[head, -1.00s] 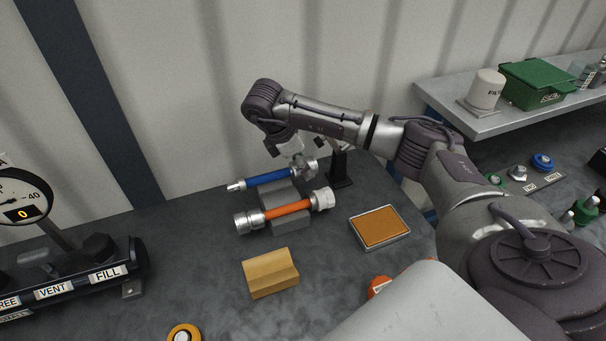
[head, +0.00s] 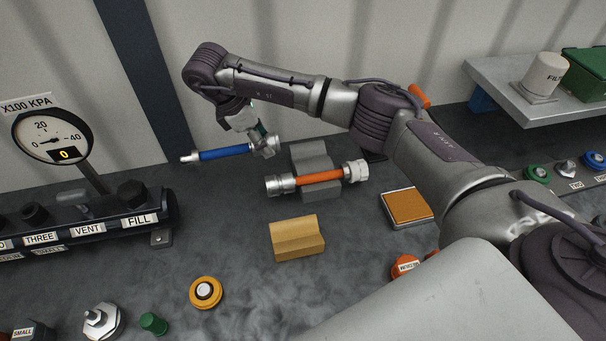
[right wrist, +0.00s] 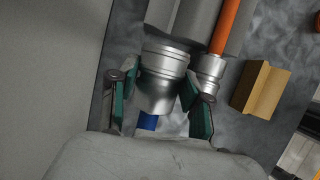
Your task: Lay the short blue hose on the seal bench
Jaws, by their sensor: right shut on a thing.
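The short blue hose (head: 222,153) is in the head view, left of the grey cradle (head: 312,158), with a thin metal tip at its left end and a wider metal coupler at its right end. My right gripper (head: 262,143) is shut on that coupler and holds the hose roughly level, apart from the cradle. In the right wrist view the metal coupler (right wrist: 160,85) sits between the green finger pads, with a bit of blue below it. A raised grey bench (head: 500,95) stands at the right; no readable label tells whether it is the seal bench. My left gripper is out of view.
An orange hose (head: 318,177) lies across the cradle. A tan block (head: 297,240), an orange-topped pad (head: 408,206) and a yellow ring (head: 206,291) lie in front. A gauge panel (head: 85,225) stands left. A white canister (head: 544,75) and green box (head: 588,72) are on the raised bench.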

